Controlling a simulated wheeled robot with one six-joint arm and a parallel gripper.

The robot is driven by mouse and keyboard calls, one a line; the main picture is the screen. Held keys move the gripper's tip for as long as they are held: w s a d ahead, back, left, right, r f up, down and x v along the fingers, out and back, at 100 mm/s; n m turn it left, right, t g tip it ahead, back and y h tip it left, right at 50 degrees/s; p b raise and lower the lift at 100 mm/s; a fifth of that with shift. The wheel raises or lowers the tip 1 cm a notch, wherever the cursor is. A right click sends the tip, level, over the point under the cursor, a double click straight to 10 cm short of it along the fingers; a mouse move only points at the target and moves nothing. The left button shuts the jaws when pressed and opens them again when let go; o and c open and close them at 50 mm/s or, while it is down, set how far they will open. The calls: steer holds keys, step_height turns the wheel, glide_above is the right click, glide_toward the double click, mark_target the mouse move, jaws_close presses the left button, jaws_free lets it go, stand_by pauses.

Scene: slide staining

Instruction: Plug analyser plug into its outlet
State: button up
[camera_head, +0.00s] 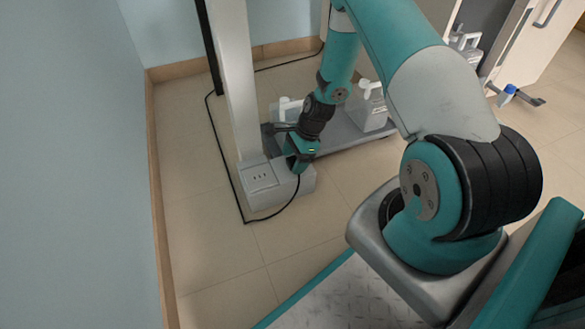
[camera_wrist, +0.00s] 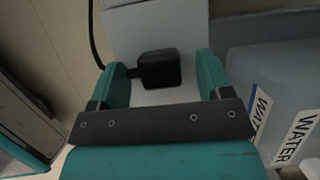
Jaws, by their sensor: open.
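The black analyser plug (camera_wrist: 160,69) is a squarish block against the pale face of the outlet box (camera_wrist: 146,30) in the wrist view. I cannot tell whether its pins are in a socket. In the head view my gripper (camera_head: 298,168) is at the right end of the outlet box (camera_head: 262,200) and hides the plug. The box's top shows a socket panel with small dark holes. In the wrist view my gripper (camera_wrist: 163,75) is open, one finger on each side of the plug, with gaps between. A black cable (camera_head: 292,200) runs from the gripper area.
The cable loops on the floor around the box, by a pale post (camera_head: 237,80). Jugs (camera_head: 370,105) stand on a grey low tray (camera_head: 340,138) just behind my gripper; one labelled WATER (camera_wrist: 270,90) is close right in the wrist view. The left floor is clear.

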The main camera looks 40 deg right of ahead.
steer(key=shift+r, duration=0.1)
steer(key=c, duration=1)
steer(key=shift+o, duration=0.2)
steer(key=shift+r, duration=0.1)
step_height(320, 180, up, 20)
steer(key=p, duration=1.2)
step_height(320, 180, up, 9)
steer(key=n+g+p, duration=0.4)
steer(key=n+p, duration=0.2)
steer(key=n, duration=0.5)
glide_above(294, 160)
steer(key=a, duration=0.4)
steer(key=s+a+r+n+g+h+p, duration=0.1)
steer(key=a+r+n+h+p, duration=0.2)
steer(key=r+n, duration=0.6)
steer(key=shift+s+a+n+g+h, duration=0.3)
steer(key=shift+s+a+n+h, duration=0.1)
steer(key=shift+n+h, duration=0.2)
